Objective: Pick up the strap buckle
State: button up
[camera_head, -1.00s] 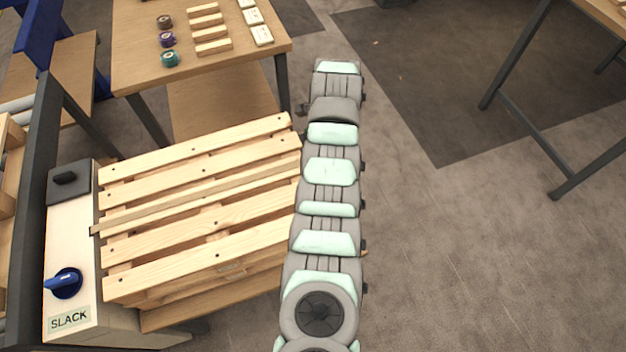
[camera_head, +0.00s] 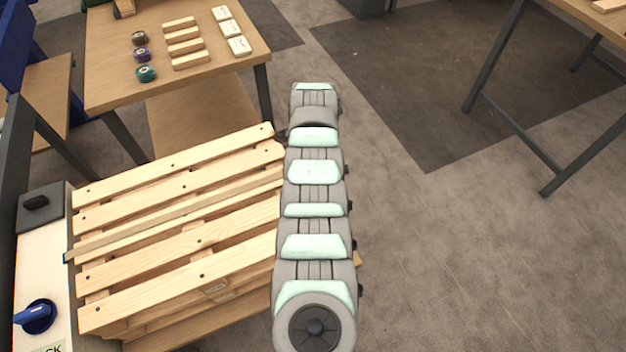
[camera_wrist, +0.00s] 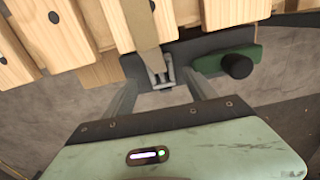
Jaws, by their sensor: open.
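The strap buckle (camera_wrist: 160,72) shows in the wrist view as a small grey metal piece at the end of a flat tan strap (camera_wrist: 141,24). The strap hangs over the edge of the wooden pallet (camera_wrist: 55,35). My gripper (camera_wrist: 158,80) is open, with one finger on each side of the buckle. I cannot tell whether the fingers touch it. In the head view a tan strap (camera_head: 150,231) lies across the pallet slats (camera_head: 190,268). My arm hides the gripper and the buckle there.
A green block with a black knob (camera_wrist: 237,66) sits right of the buckle. A control box with a blue knob (camera_head: 36,316) stands left of the pallet. A wooden table (camera_head: 112,62) with tape rolls and blocks stands behind.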

notch_tip(320, 180, down, 3)
jog(key=shift+w+r+b, duration=0.15)
jog(key=shift+r+b, duration=0.05)
jog(key=shift+b, duration=0.7)
jog(key=shift+f, duration=0.3)
jog(key=shift+r, duration=0.1)
jog(key=shift+c, duration=0.8)
grip_shut()
